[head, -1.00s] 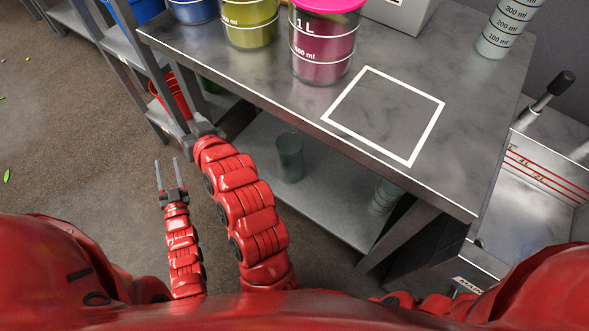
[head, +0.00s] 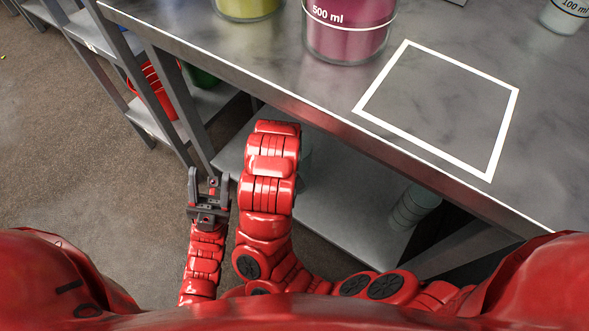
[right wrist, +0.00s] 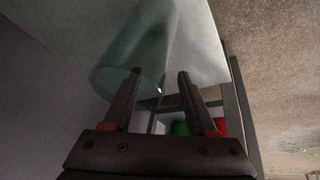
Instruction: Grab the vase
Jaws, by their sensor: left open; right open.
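The vase, a clear glass cylinder, stands on the lower shelf (head: 350,212) of the metal table. In the head view it is mostly hidden behind my right arm; in the right wrist view the vase (right wrist: 135,45) shows large, just beyond the fingertips and more toward the left finger. My right gripper (right wrist: 160,78) is open, with nothing held; contact with the vase cannot be told. In the head view it is hidden by its own arm. My left gripper (head: 208,182) is open and empty, left of the right arm, in front of the table.
The tabletop holds a pink-filled jar (head: 348,30), a yellow-filled jar (head: 248,8) and a white square outline (head: 440,105). A graduated beaker (head: 415,205) stands farther right on the lower shelf. Table legs and a side rack with a red container (head: 160,92) are at left.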

